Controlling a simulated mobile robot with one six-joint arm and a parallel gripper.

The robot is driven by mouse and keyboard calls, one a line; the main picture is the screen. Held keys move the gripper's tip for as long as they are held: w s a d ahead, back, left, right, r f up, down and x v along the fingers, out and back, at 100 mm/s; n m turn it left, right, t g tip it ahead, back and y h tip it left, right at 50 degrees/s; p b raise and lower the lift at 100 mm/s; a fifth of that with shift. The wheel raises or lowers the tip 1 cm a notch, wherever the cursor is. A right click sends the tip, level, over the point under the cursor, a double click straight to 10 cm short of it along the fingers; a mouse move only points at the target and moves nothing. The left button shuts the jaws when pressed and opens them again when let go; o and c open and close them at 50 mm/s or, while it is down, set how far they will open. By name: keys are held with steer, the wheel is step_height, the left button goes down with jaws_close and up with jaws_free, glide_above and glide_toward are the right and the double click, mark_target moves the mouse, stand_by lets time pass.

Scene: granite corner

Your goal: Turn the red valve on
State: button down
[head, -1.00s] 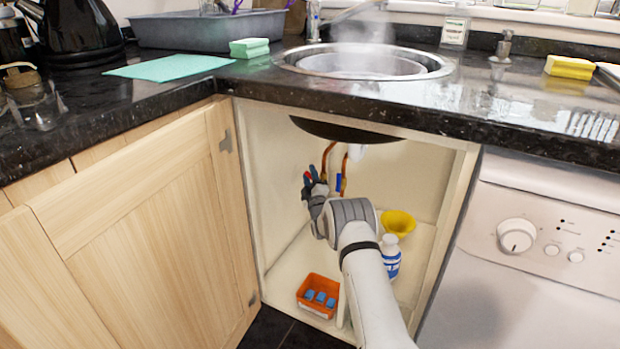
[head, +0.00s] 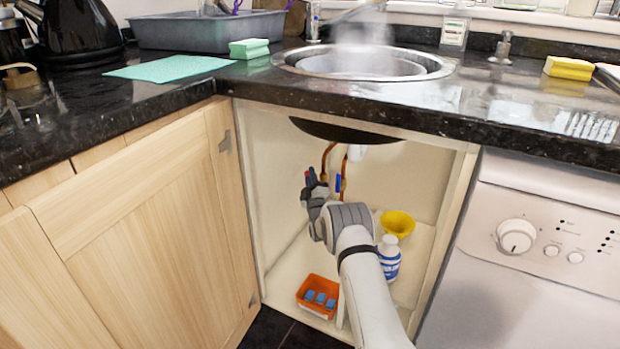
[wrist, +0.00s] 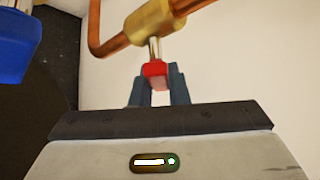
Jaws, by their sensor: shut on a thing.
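The red valve handle (wrist: 154,69) is in the wrist view, on a short metal stem below a brass valve body (wrist: 153,22) in a copper pipe. My gripper (wrist: 160,77) is shut on it, with one dark finger on each side. In the head view my gripper (head: 314,180) reaches into the open cabinet under the sink, beside the copper pipes (head: 343,169); the handle is mostly hidden there by the fingers.
A blue handle (wrist: 26,42) is close by at the left of the wrist view. On the cabinet floor are an orange tray (head: 317,311) with blue blocks, a white-and-blue bottle (head: 390,262) and a yellow funnel (head: 398,223). The cabinet door (head: 150,230) stands open at left.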

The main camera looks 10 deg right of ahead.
steer(key=m+h, duration=0.2)
steer(key=m, duration=0.1)
steer(key=d+m+t+h, duration=0.1)
steer(key=m+h, duration=0.2)
steer(key=s+r+m+t+h, duration=0.1)
steer(key=m+h, duration=0.2)
steer(key=shift+d+m, duration=0.2)
steer(key=shift+m, duration=0.2)
steer(key=shift+s+d+r+m+g+h, duration=0.2)
steer(key=shift+m+g+h, duration=0.35)
steer(key=shift+m+h, duration=1.1)
steer(key=shift+s+d+f+m+g+h, duration=0.1)
steer(key=shift+d+m+g+h, duration=0.3)
steer(key=shift+m+h, duration=1.25)
steer(key=shift+s+d+r+m+g+h, duration=0.15)
steer(key=shift+m+g+h, duration=0.5)
steer(key=shift+m+h, duration=0.95)
steer(key=shift+m, duration=0.6)
steer(key=c, duration=1.4)
jaws_free()
steer(key=shift+a, duration=0.1)
steer(key=shift+s+a+f, duration=0.15)
steer(key=shift+f, duration=0.05)
steer(key=p+v, duration=0.3)
steer(key=v, duration=0.4)
steer(key=shift+s, duration=0.1)
